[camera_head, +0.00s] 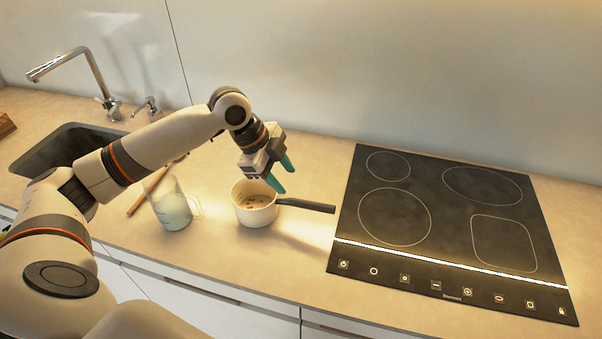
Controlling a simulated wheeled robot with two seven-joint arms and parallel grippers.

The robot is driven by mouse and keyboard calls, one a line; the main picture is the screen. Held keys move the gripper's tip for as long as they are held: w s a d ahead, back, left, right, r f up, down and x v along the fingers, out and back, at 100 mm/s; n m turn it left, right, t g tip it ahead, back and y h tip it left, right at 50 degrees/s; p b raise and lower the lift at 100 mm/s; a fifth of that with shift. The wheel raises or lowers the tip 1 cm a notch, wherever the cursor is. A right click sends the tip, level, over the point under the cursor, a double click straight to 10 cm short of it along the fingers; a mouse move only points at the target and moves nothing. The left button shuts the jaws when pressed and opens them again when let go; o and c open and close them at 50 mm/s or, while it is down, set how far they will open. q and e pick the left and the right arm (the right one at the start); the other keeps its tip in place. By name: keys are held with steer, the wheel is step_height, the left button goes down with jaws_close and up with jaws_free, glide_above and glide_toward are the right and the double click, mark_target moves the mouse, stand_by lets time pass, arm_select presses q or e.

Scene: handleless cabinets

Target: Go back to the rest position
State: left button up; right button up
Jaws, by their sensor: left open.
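My left gripper (283,175) is open and empty. In the head view its teal fingers are just above the right rim of a small white saucepan (246,217). The saucepan stands on the counter with its dark handle (306,205) pointing right, and some small dark bits lie in it. I cannot tell whether a fingertip touches the rim. My left arm reaches in from the left, bent over the counter. My right gripper is not in view.
A clear measuring jug (175,211) with whitish contents stands left of the saucepan, near a wooden stick (135,206). A black cooktop (455,215) lies to the right. The sink (62,146) and tap (88,65) are at the left. The wall closes the back.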

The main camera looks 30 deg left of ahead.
arm_select(q)
steer(key=shift+r, duration=0.1)
